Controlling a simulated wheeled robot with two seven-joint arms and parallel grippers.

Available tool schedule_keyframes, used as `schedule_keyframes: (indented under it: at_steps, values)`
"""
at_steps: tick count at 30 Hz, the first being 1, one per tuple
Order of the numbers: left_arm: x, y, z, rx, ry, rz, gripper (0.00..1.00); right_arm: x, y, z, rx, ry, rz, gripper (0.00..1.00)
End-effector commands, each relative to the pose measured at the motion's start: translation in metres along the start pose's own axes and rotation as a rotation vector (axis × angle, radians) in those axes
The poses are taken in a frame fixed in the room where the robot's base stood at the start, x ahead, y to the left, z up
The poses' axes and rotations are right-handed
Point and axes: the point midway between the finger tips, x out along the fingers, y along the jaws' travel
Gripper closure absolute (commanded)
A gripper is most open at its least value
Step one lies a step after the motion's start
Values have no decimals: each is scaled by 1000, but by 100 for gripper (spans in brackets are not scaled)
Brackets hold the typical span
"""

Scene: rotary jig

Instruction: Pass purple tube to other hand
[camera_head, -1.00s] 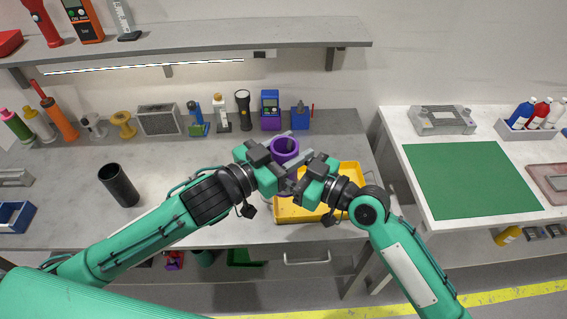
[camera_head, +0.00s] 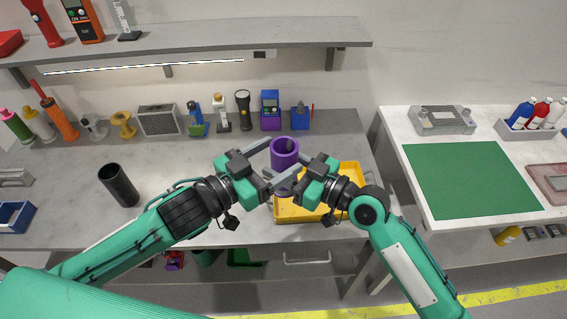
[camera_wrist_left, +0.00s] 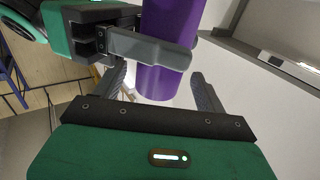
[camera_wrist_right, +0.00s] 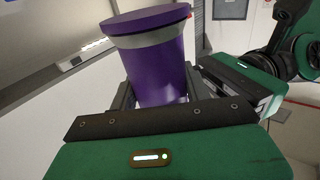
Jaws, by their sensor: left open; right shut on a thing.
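The purple tube (camera_head: 284,151) is upright in the air above the bench, near the yellow tray. It has a rim and a grey band near one end, seen in the right wrist view (camera_wrist_right: 150,65). My right gripper (camera_head: 294,172) is shut on the tube; its fingers lie along the tube's sides in the right wrist view (camera_wrist_right: 158,88). My left gripper (camera_head: 277,160) is open, its fingers pointing at the tube from the left. In the left wrist view the tube (camera_wrist_left: 163,50) stands just beyond the left fingers (camera_wrist_left: 158,85), with a right gripper finger across it.
A yellow tray (camera_head: 345,205) lies on the bench below the grippers. A black cylinder (camera_head: 119,185) stands at the left. Several tools and a torch (camera_head: 243,110) line the back of the bench.

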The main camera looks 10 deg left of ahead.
Motion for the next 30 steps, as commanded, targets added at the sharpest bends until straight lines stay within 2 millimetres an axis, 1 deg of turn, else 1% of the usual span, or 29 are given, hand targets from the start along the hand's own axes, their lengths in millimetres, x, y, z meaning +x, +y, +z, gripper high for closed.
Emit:
schedule_keyframes:
  at_steps: [1, 3, 7, 15, 17, 20, 22, 23, 24, 26, 27, 29, 30]
  values:
    - [-8, 0, 1, 0, -3, 1, 26, 0, 0, 0, 0, 1, 0, 79]
    - [-15, 0, 1, 0, -2, 0, 26, 0, 0, 0, 0, 1, 0, 79]
    - [-26, 0, 0, 0, -1, -1, 26, 0, 0, 0, 0, 1, 0, 79]
    - [-35, 0, 2, -15, -8, 5, 26, 0, 0, 0, 0, 1, 0, 79]
    - [-36, 1, 4, -31, -17, 10, 26, 0, 0, 0, 0, 1, 0, 79]
    - [-40, 2, 12, -66, -41, 24, 26, 0, 0, 0, 0, 1, 0, 79]
    - [-44, 0, 28, -91, -75, 32, 26, 0, 0, 0, 0, 1, 0, 79]
    - [-45, -1, 42, -101, -100, 33, 26, 0, 0, 0, 0, 1, 0, 79]
    - [-47, -4, 66, -105, -146, 32, 26, 0, 0, 0, 0, 1, 0, 79]
    - [-49, -7, 100, -96, -208, 29, 26, 0, 0, 0, 0, 1, 0, 79]
    - [-52, -8, 122, -89, -249, 28, 26, 0, 0, 0, 0, 1, 0, 79]
    - [-56, -8, 154, -72, -310, 26, 26, 0, 0, 0, 0, 1, 0, 79]
    - [-60, -8, 176, -61, -351, 27, 26, 0, 0, 0, 0, 1, 0, 79]
